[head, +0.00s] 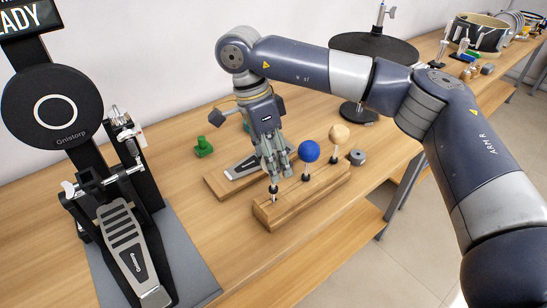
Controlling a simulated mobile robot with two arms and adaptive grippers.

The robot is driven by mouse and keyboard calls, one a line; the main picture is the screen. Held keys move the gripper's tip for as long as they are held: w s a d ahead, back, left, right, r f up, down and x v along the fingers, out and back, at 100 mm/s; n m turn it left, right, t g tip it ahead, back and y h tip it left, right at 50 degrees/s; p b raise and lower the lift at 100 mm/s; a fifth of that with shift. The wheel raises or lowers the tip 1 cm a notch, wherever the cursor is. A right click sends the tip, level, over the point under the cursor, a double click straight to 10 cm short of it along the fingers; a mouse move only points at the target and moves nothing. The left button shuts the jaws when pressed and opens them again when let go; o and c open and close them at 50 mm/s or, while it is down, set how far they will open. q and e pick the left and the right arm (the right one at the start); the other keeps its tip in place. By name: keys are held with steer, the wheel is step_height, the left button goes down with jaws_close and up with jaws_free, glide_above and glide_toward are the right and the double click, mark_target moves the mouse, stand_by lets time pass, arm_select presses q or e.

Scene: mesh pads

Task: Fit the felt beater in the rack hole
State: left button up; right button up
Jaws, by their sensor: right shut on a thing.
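My right gripper (274,176) points down over the left end of a wooden rack (314,201). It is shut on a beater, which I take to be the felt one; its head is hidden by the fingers. A dark collar and thin shaft (273,190) show just below the fingertips, at the rack's left end. I cannot tell whether the shaft is inside a hole. A blue ball beater (310,152) and a pale wooden ball beater (339,133) stand upright in the rack to the right. My left gripper is not in view.
A drum pedal (123,240) stands on a grey mat at the left, beside a round black pad (46,106). A wooden board with a footplate (243,168) lies behind the rack. A green part (203,147) and grey cylinder (357,157) are nearby. The table front is clear.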

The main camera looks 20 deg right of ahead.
mark_target(273, 188)
steer(key=shift+f+b, duration=0.8)
steer(key=shift+f, duration=0.55)
steer(key=o, duration=1.2)
steer(key=shift+r, duration=0.15)
